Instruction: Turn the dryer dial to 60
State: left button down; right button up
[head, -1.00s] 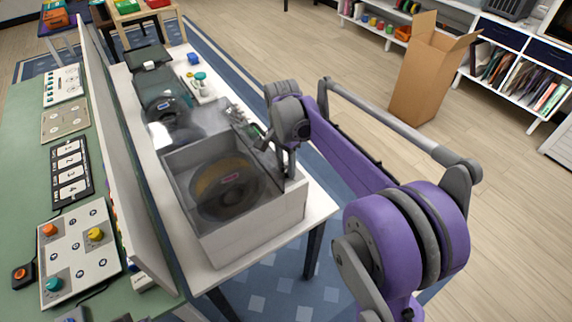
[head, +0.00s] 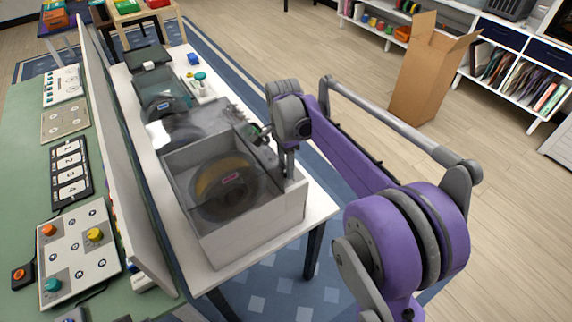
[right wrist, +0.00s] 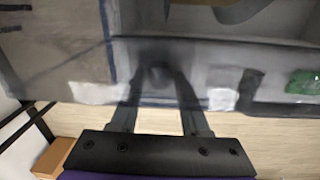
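The dryer (head: 250,223) is a pale grey box with a clear lid on the white table, with a dark spool (head: 222,190) inside. My right gripper (head: 261,133) is at the dryer's far right edge in the head view, its fingertips small and partly hidden. In the right wrist view my right gripper's two fingers (right wrist: 159,85) stand apart, pointing at a grey surface. A blurred dark round thing (right wrist: 158,76), perhaps the dial, shows between their tips. I cannot tell whether they touch it. No dial marks can be read. My left gripper is not in view.
A second spool (head: 165,106) lies behind the dryer on the white table (head: 318,205). An upright panel (head: 128,165) stands along the left, with a green bench (head: 95,215) beyond it. A cardboard box (head: 420,80) stands on open floor to the right.

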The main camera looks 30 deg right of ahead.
jog(key=o, duration=0.3)
notch_tip(320, 180, up, 11)
jog(key=shift+w+p, duration=0.3)
jog(key=shift+p, duration=0.05)
jog(key=shift+f, duration=0.1)
dwell(0.5)
